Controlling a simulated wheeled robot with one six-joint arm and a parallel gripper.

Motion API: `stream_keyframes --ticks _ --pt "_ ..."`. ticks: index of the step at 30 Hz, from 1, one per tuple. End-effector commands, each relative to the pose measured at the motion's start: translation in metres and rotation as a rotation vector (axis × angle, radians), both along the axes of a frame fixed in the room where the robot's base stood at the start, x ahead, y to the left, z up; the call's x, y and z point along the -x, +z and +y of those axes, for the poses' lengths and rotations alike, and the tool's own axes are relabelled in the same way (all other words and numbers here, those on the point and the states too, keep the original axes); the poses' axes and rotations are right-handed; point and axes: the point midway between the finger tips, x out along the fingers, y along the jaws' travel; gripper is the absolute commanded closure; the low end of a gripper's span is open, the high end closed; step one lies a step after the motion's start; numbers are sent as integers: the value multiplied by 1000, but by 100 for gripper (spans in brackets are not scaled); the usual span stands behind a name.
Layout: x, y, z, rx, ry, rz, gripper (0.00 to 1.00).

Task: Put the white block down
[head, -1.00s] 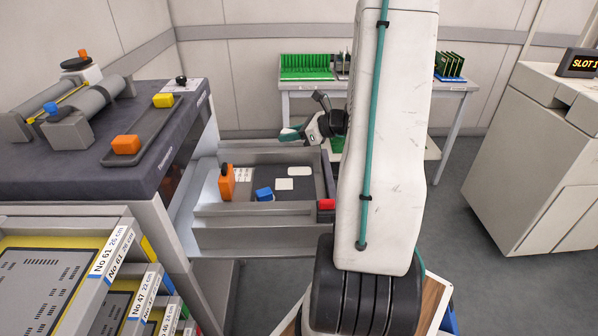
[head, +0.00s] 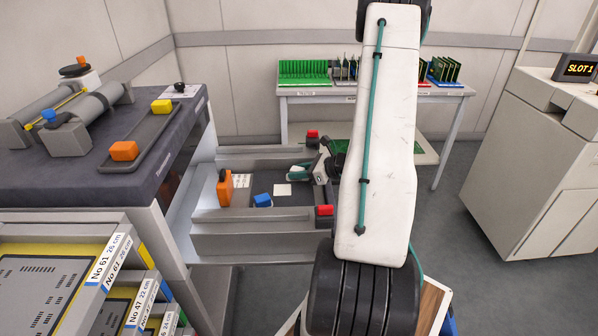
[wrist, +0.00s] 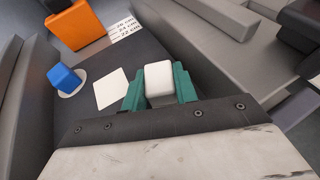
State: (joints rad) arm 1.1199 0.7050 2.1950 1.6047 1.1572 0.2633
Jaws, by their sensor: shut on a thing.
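My gripper (wrist: 160,88) is shut on the white block (wrist: 159,79), which sits between its two green fingers in the wrist view. In the head view my gripper (head: 300,172) is low over the dark floor of the open drawer (head: 250,215). I cannot tell whether the block touches the floor.
A blue block (wrist: 63,77) stands on a white round patch in the drawer. An orange block (wrist: 74,22) stands beside a printed label (wrist: 124,27).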

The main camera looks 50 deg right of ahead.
Motion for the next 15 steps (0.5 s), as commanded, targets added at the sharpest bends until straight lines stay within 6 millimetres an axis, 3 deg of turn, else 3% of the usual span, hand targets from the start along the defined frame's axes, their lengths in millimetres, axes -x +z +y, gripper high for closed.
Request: stream_keyframes --ticks 9,10,12,15 --pt "0 -2 0 0 0 0 94" --pt "0 -3 0 0 -1 0 69" --pt "0 -2 0 1 -1 0 50" --pt "0 -2 0 1 -1 0 50"
